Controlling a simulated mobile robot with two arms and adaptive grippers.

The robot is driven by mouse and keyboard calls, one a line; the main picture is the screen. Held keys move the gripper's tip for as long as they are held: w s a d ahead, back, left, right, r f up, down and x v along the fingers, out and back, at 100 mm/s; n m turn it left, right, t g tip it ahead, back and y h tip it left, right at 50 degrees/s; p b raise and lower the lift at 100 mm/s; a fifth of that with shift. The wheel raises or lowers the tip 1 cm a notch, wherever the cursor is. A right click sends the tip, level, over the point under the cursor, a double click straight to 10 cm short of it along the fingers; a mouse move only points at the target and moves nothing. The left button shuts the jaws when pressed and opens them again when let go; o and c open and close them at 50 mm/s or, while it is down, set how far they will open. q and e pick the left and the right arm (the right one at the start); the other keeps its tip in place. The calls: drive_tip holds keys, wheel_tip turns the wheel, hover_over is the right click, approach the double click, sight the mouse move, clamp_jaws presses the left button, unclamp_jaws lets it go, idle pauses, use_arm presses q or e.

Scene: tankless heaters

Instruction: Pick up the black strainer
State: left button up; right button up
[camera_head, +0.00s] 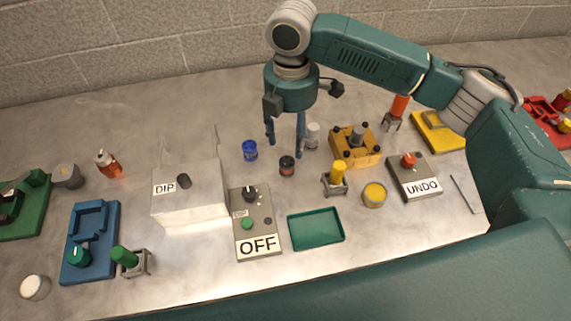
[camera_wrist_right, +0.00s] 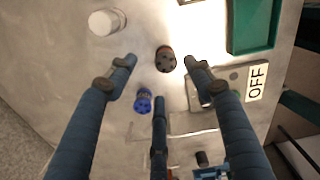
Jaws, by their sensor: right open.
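The black strainer (camera_head: 287,166) is a small round piece with a dark top and a reddish-brown side, standing on the metal table. In the right wrist view the black strainer (camera_wrist_right: 165,58) shows a dark top with several holes, seen between the fingertips. My right gripper (camera_head: 285,146) is open and empty, pointing down above and just behind the strainer. In the right wrist view its spread blue fingers (camera_wrist_right: 159,64) show, with nothing held. My left gripper is in neither view.
A blue strainer (camera_head: 250,150) stands left of the black one, and a white cylinder (camera_head: 312,136) stands behind right. The yellow block (camera_head: 356,146), the OFF panel (camera_head: 256,222), the green tray (camera_head: 316,229) and the white DIP box (camera_head: 190,194) are around them.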

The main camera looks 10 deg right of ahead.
sight(289, 161)
drive_tip(key=f, duration=0.3)
drive_tip(key=shift+s+f+p, duration=0.2)
drive_tip(key=shift+s+p, duration=0.1)
drive_tip(key=shift+p, duration=0.05)
drive_tip(key=f+p, duration=0.1)
drive_tip(key=f, duration=0.1)
drive_tip(key=f+p, duration=0.1)
drive_tip(key=f, duration=0.1)
drive_tip(key=shift+s+a+f, duration=0.1)
drive_tip(key=shift+a+f, duration=0.1)
drive_tip(key=shift+f, duration=0.2)
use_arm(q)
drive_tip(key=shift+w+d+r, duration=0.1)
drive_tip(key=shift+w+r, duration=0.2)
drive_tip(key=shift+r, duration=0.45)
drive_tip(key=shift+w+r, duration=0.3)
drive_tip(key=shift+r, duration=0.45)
use_arm(e)
drive_tip(key=shift+f, duration=0.55)
drive_tip(key=c, duration=1.3)
